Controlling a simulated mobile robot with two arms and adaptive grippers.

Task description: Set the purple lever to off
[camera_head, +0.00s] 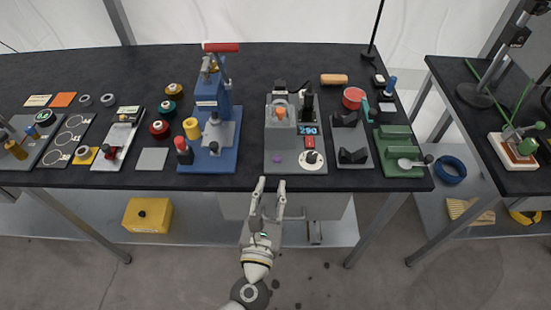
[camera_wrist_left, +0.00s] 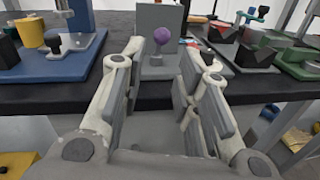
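The purple lever (camera_head: 277,158) is a small purple knob on the front left of a grey soldering-station-like unit (camera_head: 281,141) with a blue display reading 290. In the left wrist view the purple ball knob (camera_wrist_left: 162,36) stands on a short grey stem, ahead of and between my fingers. My left gripper (camera_head: 269,183) is open and empty, just in front of the table edge, short of the lever. It also shows in the left wrist view (camera_wrist_left: 157,60), fingers spread. My right gripper is not in view.
On the same unit, a black knob on a white dial (camera_head: 312,158) sits right of the lever. A blue press (camera_head: 212,135) stands to the left and a grey block holder (camera_head: 350,142) to the right. The table edge (camera_head: 215,183) lies close to my fingers.

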